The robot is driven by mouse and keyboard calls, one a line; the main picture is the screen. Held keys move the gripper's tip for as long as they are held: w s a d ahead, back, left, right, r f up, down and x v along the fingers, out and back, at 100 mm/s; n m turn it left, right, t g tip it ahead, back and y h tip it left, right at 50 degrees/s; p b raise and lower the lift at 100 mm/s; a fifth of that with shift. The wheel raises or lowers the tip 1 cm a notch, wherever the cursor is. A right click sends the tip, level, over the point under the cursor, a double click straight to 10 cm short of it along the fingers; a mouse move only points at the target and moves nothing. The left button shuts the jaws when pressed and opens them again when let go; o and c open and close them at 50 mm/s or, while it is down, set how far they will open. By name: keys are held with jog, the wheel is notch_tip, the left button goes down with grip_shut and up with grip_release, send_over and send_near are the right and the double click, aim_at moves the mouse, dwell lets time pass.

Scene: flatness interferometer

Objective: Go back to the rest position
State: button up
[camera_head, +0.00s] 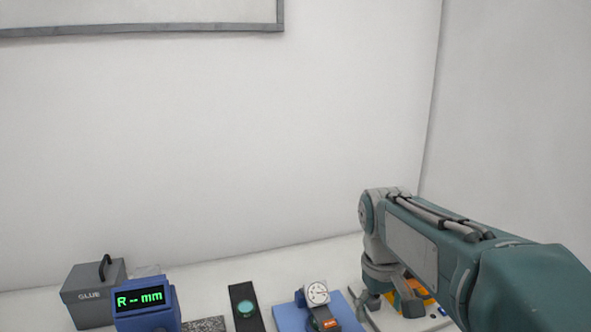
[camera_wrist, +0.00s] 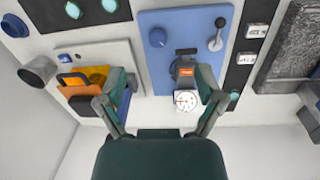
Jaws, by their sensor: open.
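My gripper (camera_wrist: 160,88) is open and empty in the wrist view, its two fingers spread apart. Between and beyond the fingers is a blue plate (camera_wrist: 158,60) with a dark instrument bearing a white dial (camera_wrist: 186,100) and an orange label. The dial is near the right finger; I cannot tell whether they touch. In the head view my arm reaches in from the right and bends down over the bench, and the dial (camera_head: 317,292) is left of it. The fingertips are hard to make out there.
An orange container (camera_wrist: 80,92) is beside the left finger. In the head view, a grey GLUE box (camera_head: 92,296), a blue display reading "R -- mm" (camera_head: 146,305) and a black strip with a green disc (camera_head: 246,308) stand left. White walls enclose the bench; space above is clear.

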jog(key=s+f+m+t, duration=0.2)
jog(key=s+t, duration=0.3)
jog(key=s, duration=1)
jog(key=shift+d+m+t+y, duration=0.35)
jog(key=shift+m+t+y, duration=0.05)
dwell(1.3)
